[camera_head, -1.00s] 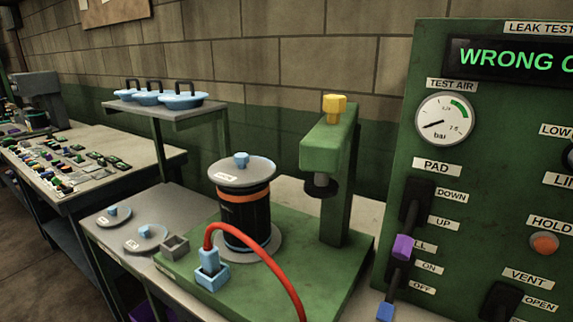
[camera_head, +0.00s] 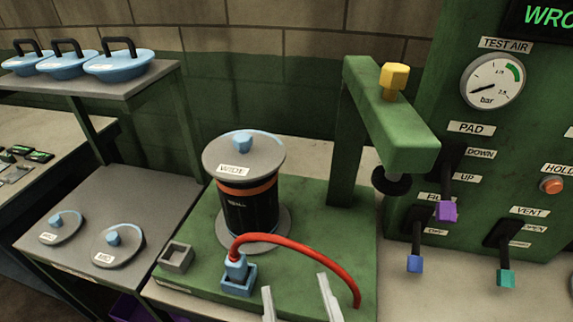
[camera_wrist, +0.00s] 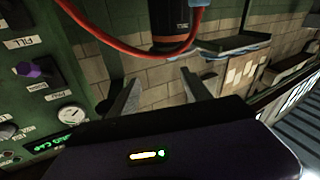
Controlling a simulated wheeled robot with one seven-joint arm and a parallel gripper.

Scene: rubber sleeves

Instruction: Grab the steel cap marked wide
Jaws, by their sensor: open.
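The steel cap marked WIDE (camera_head: 265,154) is a grey disc with a blue knob. It lies on top of a black rubber sleeve (camera_head: 240,212) with an orange band, standing on a round grey plate. My gripper (camera_head: 298,298) is open and empty at the bottom of the head view, in front of the sleeve and lower than the cap. The wrist view shows both fingers (camera_wrist: 160,92) apart, with the lower part of the sleeve (camera_wrist: 170,22) beyond them. The cap is out of the wrist view.
A red hose (camera_head: 310,251) arches from a blue connector (camera_head: 236,267) in front of the sleeve. A green clamp arm (camera_head: 395,130) stands to the right. Two smaller caps (camera_head: 61,226) (camera_head: 118,246) lie on the left bench. Blue lids (camera_head: 121,65) sit on a shelf. A lever panel (camera_head: 500,180) stands right.

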